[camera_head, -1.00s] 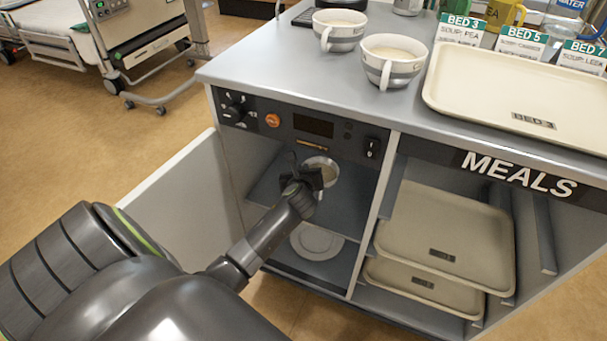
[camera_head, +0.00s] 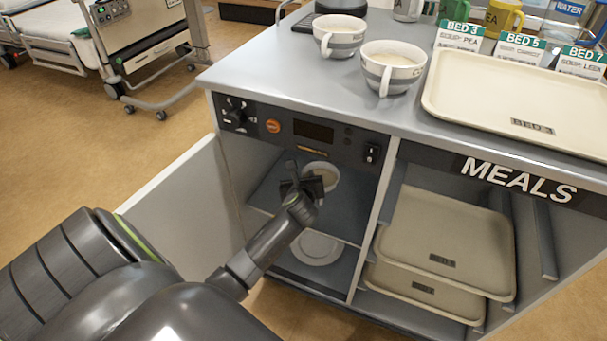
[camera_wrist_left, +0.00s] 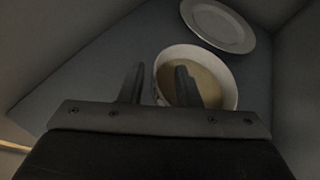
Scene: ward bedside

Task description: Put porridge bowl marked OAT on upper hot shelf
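A white bowl with beige contents (camera_head: 322,172) stands inside the open compartment at the left of the unit, on its upper shelf (camera_head: 343,218). It also shows in the left wrist view (camera_wrist_left: 207,72); no OAT mark is readable on it. My left gripper (camera_head: 312,185) reaches into the compartment at the bowl's near side. In the left wrist view the gripper (camera_wrist_left: 158,82) is open, its fingers apart. One finger shows outside the bowl's wall, the other over its inside; contact cannot be told. My right gripper is out of view.
A white plate (camera_head: 316,249) lies below the upper shelf. Two handled bowls (camera_head: 340,34) (camera_head: 392,68) stand on the counter beside a tray (camera_head: 500,100). An open door (camera_head: 180,205) stands left of the compartment. More trays (camera_head: 445,235) fill the right bay.

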